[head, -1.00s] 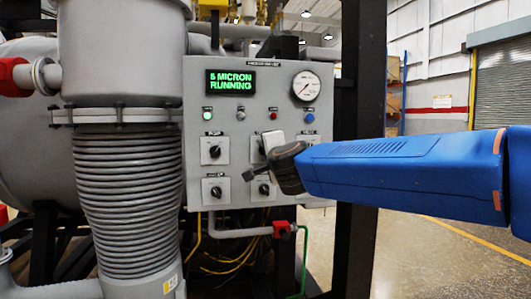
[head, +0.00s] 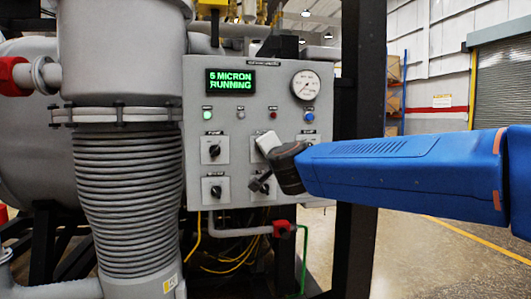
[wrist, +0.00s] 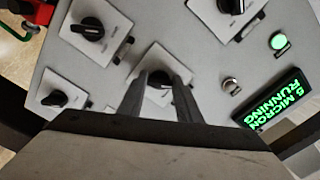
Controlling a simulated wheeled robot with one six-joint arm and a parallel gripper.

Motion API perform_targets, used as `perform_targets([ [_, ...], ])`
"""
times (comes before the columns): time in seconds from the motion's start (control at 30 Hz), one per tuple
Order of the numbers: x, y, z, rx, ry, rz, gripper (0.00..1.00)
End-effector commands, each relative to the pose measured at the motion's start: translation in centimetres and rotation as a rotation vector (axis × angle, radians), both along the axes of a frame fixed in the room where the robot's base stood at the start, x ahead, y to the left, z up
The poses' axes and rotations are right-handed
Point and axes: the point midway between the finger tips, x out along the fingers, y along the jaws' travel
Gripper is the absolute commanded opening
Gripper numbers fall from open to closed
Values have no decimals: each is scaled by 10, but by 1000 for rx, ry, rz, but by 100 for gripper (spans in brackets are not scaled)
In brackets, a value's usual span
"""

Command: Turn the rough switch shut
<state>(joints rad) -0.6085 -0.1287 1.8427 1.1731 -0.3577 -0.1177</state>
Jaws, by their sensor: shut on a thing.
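The grey control panel (head: 234,125) carries several black rotary switches on white plates. My gripper (wrist: 159,78) is shut on the black knob of one switch (wrist: 158,84), in the middle of the wrist view, with one finger on each side. In the head view my gripper (head: 264,163) stands in front of the middle of the panel and hides that knob. The label of the held switch cannot be read, so I cannot confirm that it is the rough switch. Its exact setting cannot be told.
Other switches sit close by: upper left (head: 213,150), lower left (head: 215,191), and lower middle (wrist: 87,28). The display (head: 231,81) reads 5 MICRON RUNNING. A gauge (head: 305,85) and lamps, one lit green (head: 207,115), lie above. A red-handled valve (head: 281,229) is below.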

Motion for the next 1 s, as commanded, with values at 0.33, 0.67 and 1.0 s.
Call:
perform_targets([
  [0.33,0,0,-2,-1,3,1,50],
  [0.67,-10,-2,1,1,0,1,50],
  [1.0,-62,-17,0,1,0,2,50],
])
